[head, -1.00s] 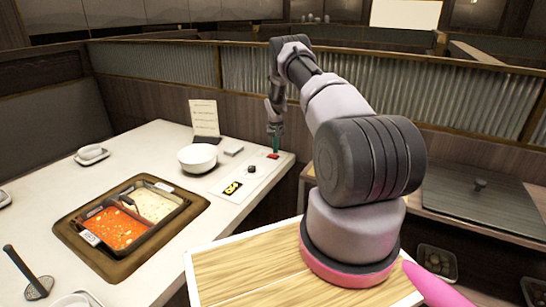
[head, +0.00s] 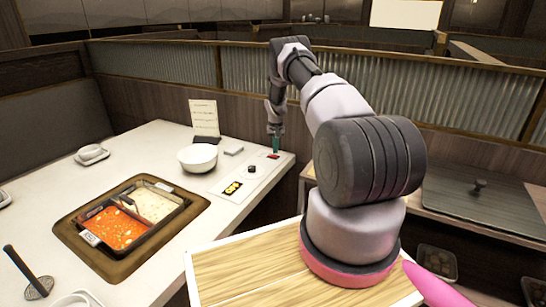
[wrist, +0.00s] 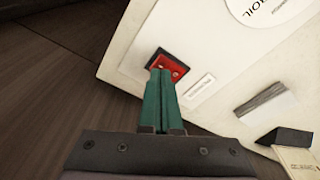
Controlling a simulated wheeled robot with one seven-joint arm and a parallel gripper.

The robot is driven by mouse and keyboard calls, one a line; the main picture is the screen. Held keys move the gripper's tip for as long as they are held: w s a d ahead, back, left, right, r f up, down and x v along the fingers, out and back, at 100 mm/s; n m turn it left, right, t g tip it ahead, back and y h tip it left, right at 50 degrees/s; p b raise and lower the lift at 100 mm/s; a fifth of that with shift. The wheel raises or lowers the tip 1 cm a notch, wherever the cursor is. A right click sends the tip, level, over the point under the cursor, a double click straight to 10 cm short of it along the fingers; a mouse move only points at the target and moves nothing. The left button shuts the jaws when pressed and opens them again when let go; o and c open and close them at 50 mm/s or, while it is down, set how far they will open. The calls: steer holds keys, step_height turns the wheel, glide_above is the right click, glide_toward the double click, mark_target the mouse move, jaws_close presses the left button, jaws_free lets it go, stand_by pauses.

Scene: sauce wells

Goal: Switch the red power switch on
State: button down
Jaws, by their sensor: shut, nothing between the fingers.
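The red power switch (head: 273,156) sits near the right corner of the table's control strip. In the wrist view the red switch (wrist: 174,66) is set in a dark frame and has small pale marks on it. My gripper (head: 275,149) points down at it with its green fingers shut and empty. In the wrist view my gripper's (wrist: 161,72) fingertips cover the near part of the switch and look to be at its surface. Contact cannot be told for certain. A small dark display (head: 232,188) on the strip shows bright yellow marks, too small to read.
A black knob (head: 252,169) lies between display and switch. A white bowl (head: 197,159) and an upright card (head: 204,115) stand behind the strip. A two-part pot (head: 119,229) of red and pale soup sits in the table. The table's edge is just right of the switch.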

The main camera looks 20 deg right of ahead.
mark_target(275, 156)
steer(key=shift+f, duration=0.7)
steer(key=shift+r, duration=3.55)
